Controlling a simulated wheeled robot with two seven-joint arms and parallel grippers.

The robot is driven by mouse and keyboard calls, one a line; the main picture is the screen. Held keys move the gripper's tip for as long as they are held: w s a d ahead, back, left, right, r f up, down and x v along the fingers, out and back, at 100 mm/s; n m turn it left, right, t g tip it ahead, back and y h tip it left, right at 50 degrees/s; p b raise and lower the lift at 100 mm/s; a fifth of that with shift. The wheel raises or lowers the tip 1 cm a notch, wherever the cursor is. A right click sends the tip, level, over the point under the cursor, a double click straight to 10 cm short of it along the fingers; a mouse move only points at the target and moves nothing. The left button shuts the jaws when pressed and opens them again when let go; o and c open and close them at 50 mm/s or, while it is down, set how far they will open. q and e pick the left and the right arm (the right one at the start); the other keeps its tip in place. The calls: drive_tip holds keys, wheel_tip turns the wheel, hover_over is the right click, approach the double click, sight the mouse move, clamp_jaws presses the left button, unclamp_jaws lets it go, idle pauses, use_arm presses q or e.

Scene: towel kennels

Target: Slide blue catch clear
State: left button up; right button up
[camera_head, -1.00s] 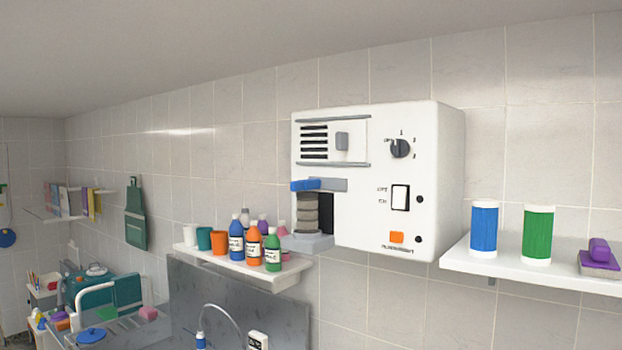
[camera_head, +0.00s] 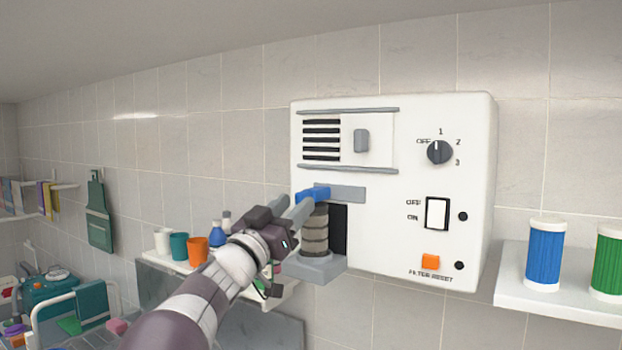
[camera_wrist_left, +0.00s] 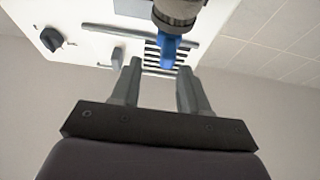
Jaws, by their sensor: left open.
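The blue catch (camera_head: 312,194) sits at the left end of a grey bar (camera_head: 348,193) on the white wall unit (camera_head: 390,250). It lies above a ribbed grey-brown cartridge (camera_head: 316,232). My left gripper (camera_head: 294,204) is open at the catch's left side, with one finger overlapping the catch's lower left in the head view. In the left wrist view the blue catch (camera_wrist_left: 168,50) shows beyond and between the two spread fingers of the gripper (camera_wrist_left: 159,72), closer to the right one. I cannot tell whether a finger touches it. My right gripper is not in view.
The unit also carries a dial (camera_head: 439,152), a rocker switch (camera_head: 437,213), an orange button (camera_head: 430,261) and a sliding vent cover knob (camera_head: 361,140). A shelf with cups and bottles (camera_head: 198,250) lies behind my arm. A right shelf (camera_head: 510,288) holds blue and green cylinders.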

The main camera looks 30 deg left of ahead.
sight(310, 193)
use_arm(q)
drive_tip(key=w, duration=0.2)
drive_tip(key=w+r+p, duration=0.1)
drive_tip(key=w, duration=0.1)
drive_tip(key=w+a+p, duration=0.1)
drive_tip(key=w, duration=0.1)
drive_tip(key=shift+w+r, duration=0.1)
drive_tip(key=shift+r, duration=0.2)
drive_tip(key=shift+d+r, duration=0.2)
drive_tip(key=shift+d, duration=0.35)
drive_tip(key=shift+w+a+f, duration=0.1)
drive_tip(key=shift+w+a, duration=0.1)
drive_tip(key=shift+c, duration=1.2)
drive_tip(key=c, duration=0.6)
drive_tip(key=shift+d+f, duration=0.1)
drive_tip(key=shift+d, duration=0.1)
drive_tip(key=d+b, duration=0.1)
drive_tip(key=d, duration=0.2)
drive_tip(key=d+b, duration=0.2)
drive_tip(key=d, duration=0.1)
drive_tip(key=shift+s, duration=0.2)
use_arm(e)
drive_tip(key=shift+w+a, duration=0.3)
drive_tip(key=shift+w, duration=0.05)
